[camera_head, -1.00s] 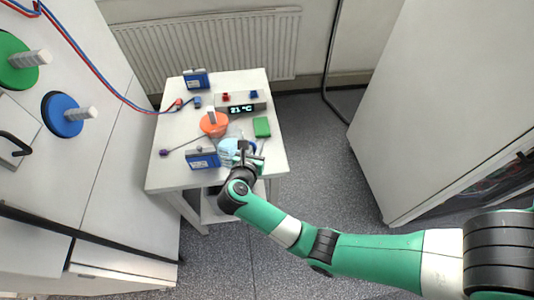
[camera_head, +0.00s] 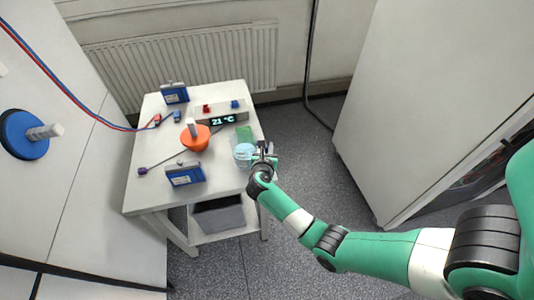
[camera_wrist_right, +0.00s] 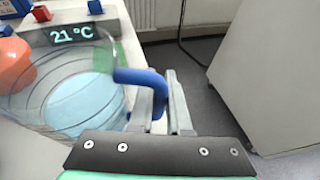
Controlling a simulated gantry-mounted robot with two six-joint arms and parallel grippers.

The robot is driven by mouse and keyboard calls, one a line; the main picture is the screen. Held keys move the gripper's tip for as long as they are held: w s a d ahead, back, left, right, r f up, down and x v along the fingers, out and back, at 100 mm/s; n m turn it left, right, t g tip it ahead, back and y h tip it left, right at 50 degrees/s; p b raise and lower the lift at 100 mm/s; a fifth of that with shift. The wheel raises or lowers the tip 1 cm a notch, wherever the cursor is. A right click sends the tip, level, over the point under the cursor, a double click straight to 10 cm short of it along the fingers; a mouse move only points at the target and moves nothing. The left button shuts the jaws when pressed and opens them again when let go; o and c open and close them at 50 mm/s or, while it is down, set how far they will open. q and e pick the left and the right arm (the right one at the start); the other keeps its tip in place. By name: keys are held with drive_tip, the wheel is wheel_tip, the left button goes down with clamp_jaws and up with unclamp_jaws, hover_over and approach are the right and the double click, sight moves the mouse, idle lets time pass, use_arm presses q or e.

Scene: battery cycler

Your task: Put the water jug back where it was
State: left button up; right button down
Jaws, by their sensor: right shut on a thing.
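The water jug (camera_head: 243,154) is clear with pale blue water and a blue handle. It is at the right front part of the white table (camera_head: 150,195). In the right wrist view the jug (camera_wrist_right: 75,95) fills the left side, and its blue handle (camera_wrist_right: 142,80) passes between my fingers. My right gripper (camera_head: 263,158) is shut on the handle, also in the right wrist view (camera_wrist_right: 165,105). The jug looks roughly upright; I cannot tell whether its base touches the table. My left gripper is not in view.
A grey bin (camera_head: 218,214) is on the shelf below. A cabinet (camera_head: 420,100) stands to the right.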

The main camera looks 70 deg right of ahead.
wheel_tip(320, 180, down, 3)
drive_tip(key=shift+r+b, duration=0.15)
drive_tip(key=shift+b, duration=0.25)
drive_tip(key=shift+r, duration=0.15)
drive_tip(key=c, duration=1.3)
unclamp_jaws()
drive_tip(key=shift+f, duration=0.2)
drive_tip(key=o, duration=0.4)
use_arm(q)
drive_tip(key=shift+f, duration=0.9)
use_arm(e)
drive_tip(key=shift+o, duration=0.2)
